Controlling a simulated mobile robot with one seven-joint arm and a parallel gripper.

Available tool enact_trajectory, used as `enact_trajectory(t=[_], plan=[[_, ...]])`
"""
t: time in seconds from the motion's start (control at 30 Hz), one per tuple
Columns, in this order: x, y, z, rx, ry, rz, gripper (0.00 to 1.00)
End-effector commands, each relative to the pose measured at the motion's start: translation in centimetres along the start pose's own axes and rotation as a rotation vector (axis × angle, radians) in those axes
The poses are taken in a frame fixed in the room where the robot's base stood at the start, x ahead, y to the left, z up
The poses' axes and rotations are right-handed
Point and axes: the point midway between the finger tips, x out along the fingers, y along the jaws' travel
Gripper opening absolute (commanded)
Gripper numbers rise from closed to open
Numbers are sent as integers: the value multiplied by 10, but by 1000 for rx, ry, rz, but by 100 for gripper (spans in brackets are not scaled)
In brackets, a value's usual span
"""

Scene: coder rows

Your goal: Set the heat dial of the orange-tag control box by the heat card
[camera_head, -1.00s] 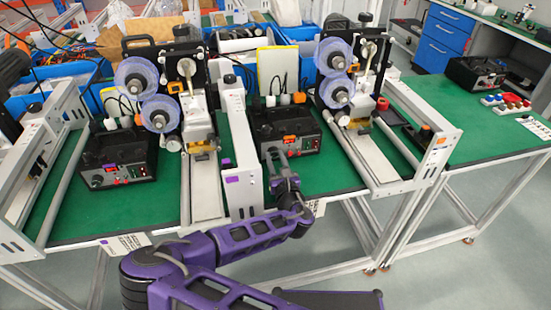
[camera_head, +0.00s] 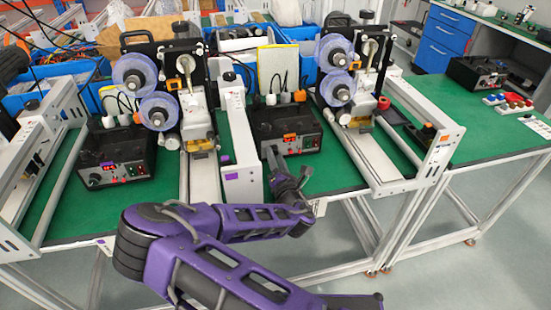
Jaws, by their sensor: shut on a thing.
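The orange-tag control box (camera_head: 300,122) is a black box on the green bench, right of the middle upright. Its orange tag (camera_head: 289,138) is on the front panel, beside small red lights. My gripper (camera_head: 269,153) is at the left end of that panel, shut on the heat dial there. The fingers hide the dial, so its setting cannot be read. A white card (camera_head: 320,208) hangs on the bench's front edge below this box, partly behind my arm. Its print is too small to read, so I cannot tell whether it is the heat card.
A similar control box with a purple tag (camera_head: 115,155) stands at the left. A white upright plate (camera_head: 240,160) stands close left of my gripper. Machines with blue spools (camera_head: 335,55) stand behind the boxes. The right side bench (camera_head: 490,135) has clear green surface.

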Motion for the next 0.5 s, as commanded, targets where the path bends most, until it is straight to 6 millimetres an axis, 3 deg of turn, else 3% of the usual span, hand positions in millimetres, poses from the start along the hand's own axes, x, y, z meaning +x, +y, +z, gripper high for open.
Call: enact_trajectory(t=[0.5], plan=[[0,-1,-1,496,0,-1,0]])
